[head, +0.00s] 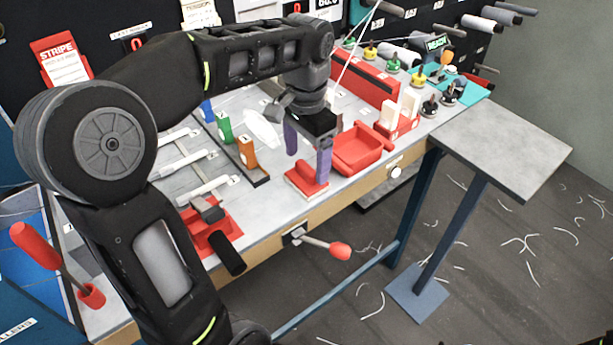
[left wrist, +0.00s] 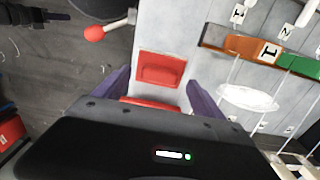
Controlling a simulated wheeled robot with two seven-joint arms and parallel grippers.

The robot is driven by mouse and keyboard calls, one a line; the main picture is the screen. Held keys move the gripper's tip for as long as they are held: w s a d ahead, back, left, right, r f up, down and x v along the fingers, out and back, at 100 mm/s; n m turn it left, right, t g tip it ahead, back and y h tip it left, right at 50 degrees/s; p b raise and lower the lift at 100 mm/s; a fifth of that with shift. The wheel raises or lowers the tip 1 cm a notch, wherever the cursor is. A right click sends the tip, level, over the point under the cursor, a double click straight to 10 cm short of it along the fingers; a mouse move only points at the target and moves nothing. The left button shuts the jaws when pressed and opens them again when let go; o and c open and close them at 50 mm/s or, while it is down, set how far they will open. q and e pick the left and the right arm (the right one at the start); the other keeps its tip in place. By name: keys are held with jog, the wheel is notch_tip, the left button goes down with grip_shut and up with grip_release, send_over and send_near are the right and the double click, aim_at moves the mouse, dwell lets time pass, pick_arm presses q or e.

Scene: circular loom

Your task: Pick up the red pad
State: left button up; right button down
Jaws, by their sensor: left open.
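The red pad (head: 305,180) is a small red block with a raised ridge. It lies on the light worktop (head: 222,228) near its front edge, with a pale border showing below it. In the left wrist view, the red pad (left wrist: 160,68) lies ahead of and between the two purple fingers. My left gripper (head: 307,167) is open and points down. One finger is behind the pad and the other overlaps its right end in the head view; I see no grip on it. My left gripper also shows in the left wrist view (left wrist: 158,80). My right gripper is out of view.
A red tray (head: 362,150) stands just right of the pad. Orange (head: 247,152) and green (head: 224,127) blocks stand to the left. A red-knobbed lever (head: 339,250) sticks out from the front edge. A grey side table (head: 500,150) is at the right.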

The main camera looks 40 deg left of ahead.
pick_arm(q)
jog(key=shift+f, duration=1.4)
jog(key=c, duration=1.5)
